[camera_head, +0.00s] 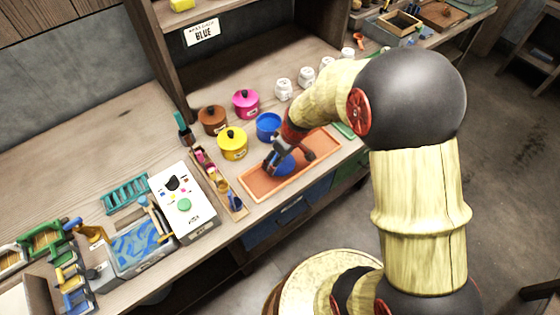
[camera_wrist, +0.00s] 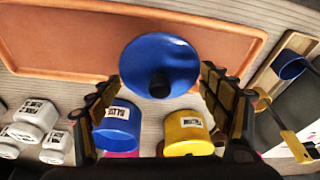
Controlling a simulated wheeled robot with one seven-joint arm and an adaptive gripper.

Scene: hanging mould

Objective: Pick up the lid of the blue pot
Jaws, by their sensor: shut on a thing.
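The blue lid (camera_wrist: 160,60) is a round disc with a black knob, seen between my fingertips in the wrist view. My gripper (camera_wrist: 158,80) is shut on the lid, with one finger on each side of it. In the head view the lid (camera_head: 284,166) shows partly behind my gripper (camera_head: 276,160), over the orange tray (camera_head: 258,186). I cannot tell whether it touches the tray. The blue pot (camera_head: 268,125) stands uncovered just behind the tray. It also shows in the wrist view (camera_wrist: 117,124).
Yellow (camera_head: 233,143), brown (camera_head: 212,119) and pink (camera_head: 246,103) lidded pots stand left of and behind the blue pot. Several white jars (camera_head: 283,90) stand in a row farther back. A narrow wooden box of tools (camera_head: 221,188) lies left of the tray.

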